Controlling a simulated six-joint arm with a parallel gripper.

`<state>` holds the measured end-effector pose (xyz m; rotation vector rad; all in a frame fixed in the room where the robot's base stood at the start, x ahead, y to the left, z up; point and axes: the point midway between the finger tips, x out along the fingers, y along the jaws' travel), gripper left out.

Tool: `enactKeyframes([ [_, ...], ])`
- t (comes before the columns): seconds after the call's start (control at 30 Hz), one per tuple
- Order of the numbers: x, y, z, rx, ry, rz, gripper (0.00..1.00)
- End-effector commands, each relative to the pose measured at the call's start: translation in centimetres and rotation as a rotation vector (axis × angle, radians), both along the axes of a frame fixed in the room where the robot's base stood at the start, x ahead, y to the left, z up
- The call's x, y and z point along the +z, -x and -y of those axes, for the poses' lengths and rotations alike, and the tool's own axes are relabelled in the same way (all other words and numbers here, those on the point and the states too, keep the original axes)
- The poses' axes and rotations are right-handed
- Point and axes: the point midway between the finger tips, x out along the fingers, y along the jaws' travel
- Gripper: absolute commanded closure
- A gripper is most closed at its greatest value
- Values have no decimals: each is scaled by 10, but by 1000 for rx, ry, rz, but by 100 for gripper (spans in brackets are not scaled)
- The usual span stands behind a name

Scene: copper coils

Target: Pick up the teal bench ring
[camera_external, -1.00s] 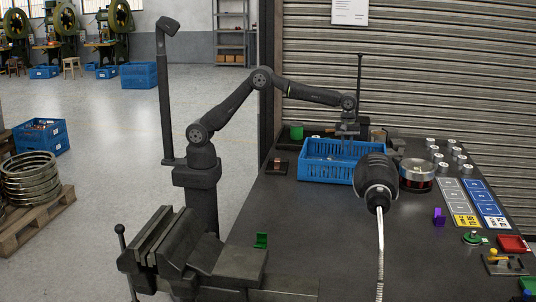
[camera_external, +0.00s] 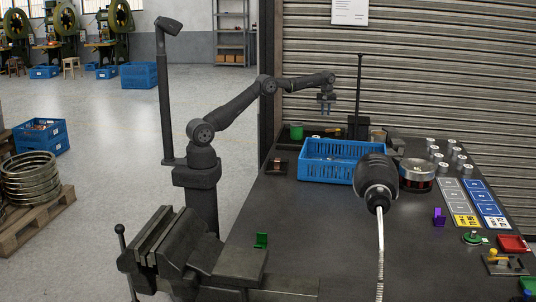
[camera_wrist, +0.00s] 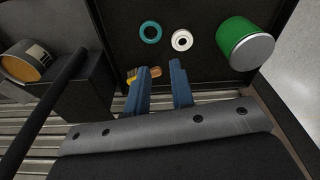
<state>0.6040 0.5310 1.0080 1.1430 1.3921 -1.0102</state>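The teal bench ring (camera_wrist: 150,32) lies flat on the dark bench in the wrist view, at the top middle, close to a white ring (camera_wrist: 182,40) on its right. In the external view I cannot make the teal ring out. My gripper (camera_wrist: 159,82) is open, its two blue fingers apart with nothing held between them. The teal ring appears beyond the fingertips, apart from them. In the external view my gripper (camera_external: 325,108) hangs raised above the back of the bench, behind the blue crate.
A green cylinder (camera_wrist: 243,45) stands right of the rings. A small brush (camera_wrist: 145,74) lies on the bench, seen near the fingers. The blue crate (camera_external: 331,172) stands in front. A dark upright post (camera_external: 360,95) rises to the right of my gripper.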

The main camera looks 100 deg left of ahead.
Motion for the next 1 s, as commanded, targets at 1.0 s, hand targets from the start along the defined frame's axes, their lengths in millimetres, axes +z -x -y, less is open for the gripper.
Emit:
enactKeyframes([
  [1.0, -149, 2, -21, 0, 3, -3, 78],
])
